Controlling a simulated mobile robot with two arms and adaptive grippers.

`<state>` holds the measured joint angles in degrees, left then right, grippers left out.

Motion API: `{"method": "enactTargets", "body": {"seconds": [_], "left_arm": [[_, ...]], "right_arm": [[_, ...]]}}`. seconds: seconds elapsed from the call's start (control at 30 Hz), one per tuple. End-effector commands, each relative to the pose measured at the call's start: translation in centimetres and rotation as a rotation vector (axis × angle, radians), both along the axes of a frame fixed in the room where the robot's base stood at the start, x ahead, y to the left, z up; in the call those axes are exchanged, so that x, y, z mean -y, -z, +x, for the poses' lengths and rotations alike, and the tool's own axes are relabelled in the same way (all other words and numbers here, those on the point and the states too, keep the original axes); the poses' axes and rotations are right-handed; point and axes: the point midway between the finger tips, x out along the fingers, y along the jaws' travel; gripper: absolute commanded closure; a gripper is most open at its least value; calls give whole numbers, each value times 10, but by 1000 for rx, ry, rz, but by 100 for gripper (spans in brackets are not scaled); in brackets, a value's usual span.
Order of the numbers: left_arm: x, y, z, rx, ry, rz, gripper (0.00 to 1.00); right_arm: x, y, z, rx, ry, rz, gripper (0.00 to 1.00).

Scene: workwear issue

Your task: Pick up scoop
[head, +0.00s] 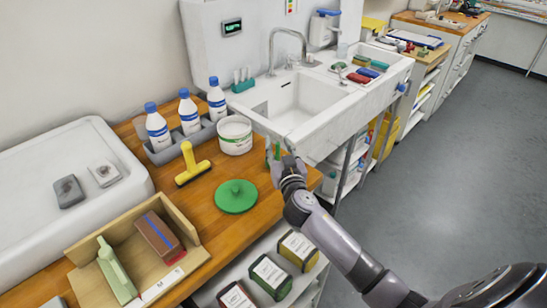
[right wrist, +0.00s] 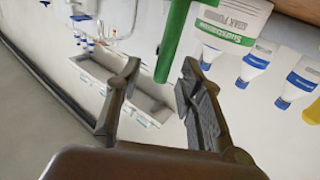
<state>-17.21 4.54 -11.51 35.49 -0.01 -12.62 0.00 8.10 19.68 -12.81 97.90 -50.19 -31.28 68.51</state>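A green bar, which looks like the scoop's handle (right wrist: 174,40), shows in the right wrist view. It comes down from the top edge and its lower end lies between my right gripper's fingers. My right gripper (right wrist: 160,68) is open, with a gap visible between the left finger and the bar. In the head view the right gripper (head: 276,158) is at the bench's right edge, beside the white tub (head: 235,140), with a bit of green at its fingertips. The rest of the scoop is hidden or out of frame. My left gripper is not in view.
A green lid (head: 236,197) lies on the wooden bench near a yellow tool (head: 192,168). Several blue-capped bottles (head: 158,130) stand in a grey rack behind. A sink (head: 300,104) adjoins the bench.

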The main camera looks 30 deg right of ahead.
Motion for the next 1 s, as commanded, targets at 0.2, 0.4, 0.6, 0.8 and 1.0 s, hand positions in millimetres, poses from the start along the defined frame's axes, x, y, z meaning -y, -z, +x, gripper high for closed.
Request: {"method": "enactTargets", "body": {"seconds": [0.2, 0.4, 0.6, 0.8, 1.0], "left_arm": [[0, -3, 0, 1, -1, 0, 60], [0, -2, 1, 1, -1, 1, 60], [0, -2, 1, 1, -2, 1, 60], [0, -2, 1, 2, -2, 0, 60], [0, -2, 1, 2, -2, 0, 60]], "right_arm": [[3, 1, 12, -2, -1, 1, 65], [3, 1, 11, -1, -1, 1, 67], [3, 1, 11, -1, 0, 1, 81], [3, 1, 11, -1, 0, 1, 94], [3, 1, 11, -1, 0, 1, 100]]}}
